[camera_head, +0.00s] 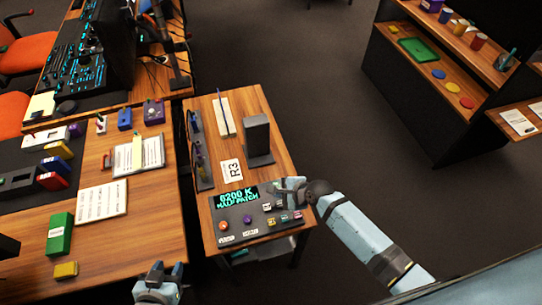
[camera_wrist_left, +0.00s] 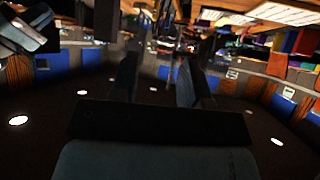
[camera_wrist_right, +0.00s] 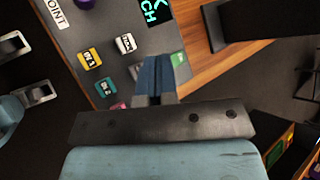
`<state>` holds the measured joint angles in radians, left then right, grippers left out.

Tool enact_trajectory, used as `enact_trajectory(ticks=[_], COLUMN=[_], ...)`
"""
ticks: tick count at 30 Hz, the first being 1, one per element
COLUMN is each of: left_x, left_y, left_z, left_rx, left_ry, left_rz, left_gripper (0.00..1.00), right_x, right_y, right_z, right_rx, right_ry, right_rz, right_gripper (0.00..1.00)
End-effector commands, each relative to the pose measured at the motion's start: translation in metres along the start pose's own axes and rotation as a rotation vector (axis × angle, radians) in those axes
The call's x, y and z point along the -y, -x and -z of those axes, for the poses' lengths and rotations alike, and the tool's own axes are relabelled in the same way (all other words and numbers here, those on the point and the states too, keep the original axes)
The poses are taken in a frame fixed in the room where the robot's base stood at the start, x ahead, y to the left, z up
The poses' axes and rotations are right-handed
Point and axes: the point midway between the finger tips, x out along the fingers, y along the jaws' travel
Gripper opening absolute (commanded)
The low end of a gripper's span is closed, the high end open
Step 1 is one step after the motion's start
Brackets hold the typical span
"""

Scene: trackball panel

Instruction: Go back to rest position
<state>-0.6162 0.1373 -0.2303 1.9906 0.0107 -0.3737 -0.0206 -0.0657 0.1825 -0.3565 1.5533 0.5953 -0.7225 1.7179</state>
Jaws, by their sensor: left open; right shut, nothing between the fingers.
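My left gripper (camera_head: 162,272) is at the bottom edge of the head view, in front of the desk and clear of its objects. In the left wrist view its two fingers (camera_wrist_left: 157,80) stand apart with nothing between them. My right gripper (camera_head: 284,187) reaches in from the right over the panel (camera_head: 262,232) on the small wooden table. In the right wrist view its fingers (camera_wrist_right: 155,78) are together and empty, close to a green button (camera_wrist_right: 178,59). I cannot tell whether they touch the panel. The panel's display has lit cyan text.
The left desk (camera_head: 140,237) holds papers, a green box (camera_head: 59,233) and small blocks. A dark shelf (camera_head: 408,78) stands at the right. The floor between is clear.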

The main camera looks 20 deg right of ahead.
Motion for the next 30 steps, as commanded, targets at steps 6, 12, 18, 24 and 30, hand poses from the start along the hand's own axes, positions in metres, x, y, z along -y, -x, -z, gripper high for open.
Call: enact_trajectory(ticks=[6, 12, 18, 24, 30], left_x=[0.000, 0.001, 0.006, 0.006, 0.005], left_y=[0.000, 0.000, -0.002, -0.003, -0.004], left_z=[0.000, 0.000, -0.003, -0.007, -0.012], left_rx=[0.000, -0.001, -0.002, 0.002, 0.009], left_ry=[0.000, 0.001, 0.008, 0.027, 0.042], left_rz=[0.000, 0.002, 0.017, 0.026, 0.031], left_gripper=[0.43, 0.43, 0.43, 0.43, 0.43], right_x=[-0.001, -0.027, -0.068, -0.096, -0.107], right_y=[0.001, 0.017, 0.063, 0.116, 0.147], right_z=[0.000, 0.002, 0.006, 0.007, 0.006], right_rx=[-0.001, -0.043, -0.191, -0.377, -0.493], right_ry=[0.009, 0.292, 0.927, 1.539, 1.887], right_rz=[0.002, 0.048, 0.113, 0.092, 0.035], right_gripper=[0.00, 0.00, 0.00, 0.00, 0.00])
